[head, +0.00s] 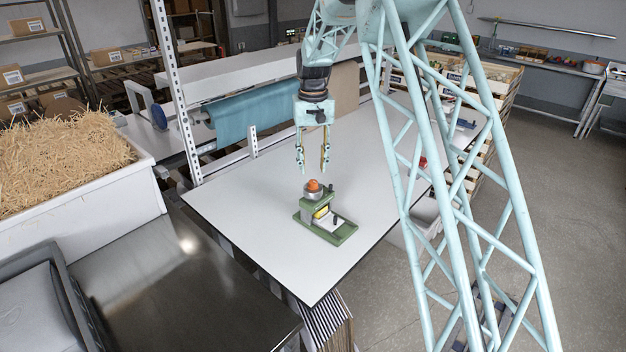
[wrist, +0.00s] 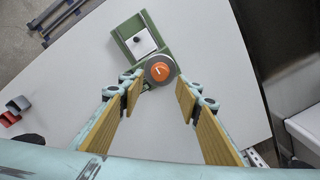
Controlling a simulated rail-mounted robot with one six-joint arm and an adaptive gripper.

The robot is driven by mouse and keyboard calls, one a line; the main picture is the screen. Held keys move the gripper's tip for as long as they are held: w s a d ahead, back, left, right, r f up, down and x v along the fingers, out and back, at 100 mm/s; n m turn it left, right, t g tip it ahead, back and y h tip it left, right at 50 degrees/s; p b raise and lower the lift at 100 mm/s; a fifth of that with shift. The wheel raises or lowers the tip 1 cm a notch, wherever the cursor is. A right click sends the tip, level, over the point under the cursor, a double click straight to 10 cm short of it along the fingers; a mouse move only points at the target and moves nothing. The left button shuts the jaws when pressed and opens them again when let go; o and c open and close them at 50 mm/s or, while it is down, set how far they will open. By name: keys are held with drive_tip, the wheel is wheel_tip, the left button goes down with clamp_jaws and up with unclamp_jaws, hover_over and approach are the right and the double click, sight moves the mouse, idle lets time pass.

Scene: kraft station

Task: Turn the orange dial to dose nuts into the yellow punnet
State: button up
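The orange dial (head: 313,186) sits on top of a round grey hopper on a small green dispenser (head: 333,237) on the white table. It also shows in the wrist view as an orange disc (wrist: 159,71) with a white mark, inside a dark ring. A small yellow thing (head: 321,212), perhaps the punnet, shows low on the dispenser under the hopper; most of it is hidden. My gripper (head: 313,172) points down above and slightly behind the dial, open and empty. In the wrist view its padded fingers (wrist: 160,88) stand apart, with the dial between and beyond their tips.
The white table (head: 262,200) is mostly clear around the dispenser. A crate of straw-like filling (head: 60,165) stands at the left. An upright perforated post (head: 175,90) and a blue roll (head: 255,112) stand behind the table's left side.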

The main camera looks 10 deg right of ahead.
sight(313, 181)
drive_tip(key=shift+f+p, duration=0.35)
drive_tip(key=shift+f, duration=2.9)
drive_tip(key=shift+c, duration=0.2)
drive_tip(key=c, duration=0.8)
